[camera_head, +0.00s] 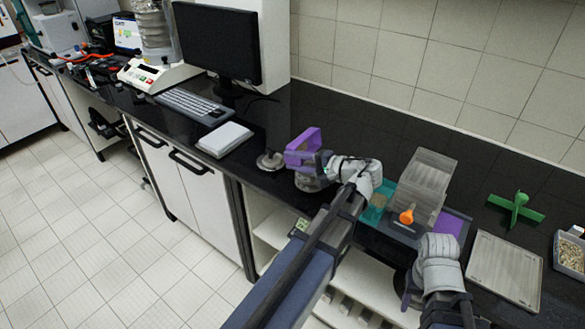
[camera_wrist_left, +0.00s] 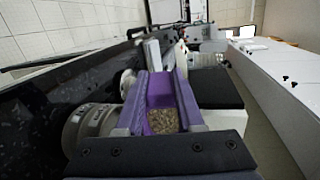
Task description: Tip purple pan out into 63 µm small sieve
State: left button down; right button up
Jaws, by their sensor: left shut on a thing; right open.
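The purple pan (camera_head: 303,142) is held tilted over the counter. It also shows in the left wrist view (camera_wrist_left: 158,92), with brown grains (camera_wrist_left: 162,121) lying in its end nearest my gripper. My left gripper (camera_head: 322,163) is shut on the pan. A small round metal sieve (camera_head: 311,182) stands on the counter just below the pan, partly hidden by it and my gripper. A metal cylinder, likely this sieve, is beside the pan in the left wrist view (camera_wrist_left: 88,121); no size label is readable. My right gripper (camera_head: 411,291) is open at the counter's front edge, apart from the pan.
A small metal disc with a knob (camera_head: 270,161) lies left of the sieve. A clear box (camera_head: 427,176), orange scoop (camera_head: 407,216), green cross-shaped piece (camera_head: 517,208), grey tray (camera_head: 506,268) and grain-filled container (camera_head: 572,252) are to the right. A keyboard (camera_head: 193,104) and white block (camera_head: 224,138) are left.

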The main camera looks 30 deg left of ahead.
pick_arm(q)
jog(key=shift+d+f+y+b, duration=0.1)
jog(key=shift+d+y+b, duration=0.35)
jog(key=shift+y+b, duration=1.2)
jog(key=shift+d+f+y+b, duration=0.1)
jog(key=shift+d+y+b, duration=0.45)
jog(key=shift+b, duration=2)
jog(key=shift+r+y+b, duration=0.15)
jog(key=shift+y+b, duration=0.45)
jog(key=shift+b, duration=0.2)
jog(key=shift+r, duration=0.1)
notch_tip(320, 180, up, 3)
jog(key=h+p, duration=0.9)
jog(key=p, duration=1.1)
jog(key=h+p, duration=0.2)
jog(key=p, duration=0.1)
jog(key=r+h+p, duration=0.1)
jog(key=h+p, duration=0.2)
jog(key=p, duration=0.1)
jog(key=h+p, duration=0.3)
jog(key=p, duration=0.1)
jog(key=shift+a+r, duration=0.15)
jog(key=shift+r, duration=0.25)
jog(key=shift+w+h+p, duration=0.1)
jog(key=shift+h+p, duration=0.65)
jog(key=shift+h, duration=1.25)
jog(key=shift+d, duration=0.2)
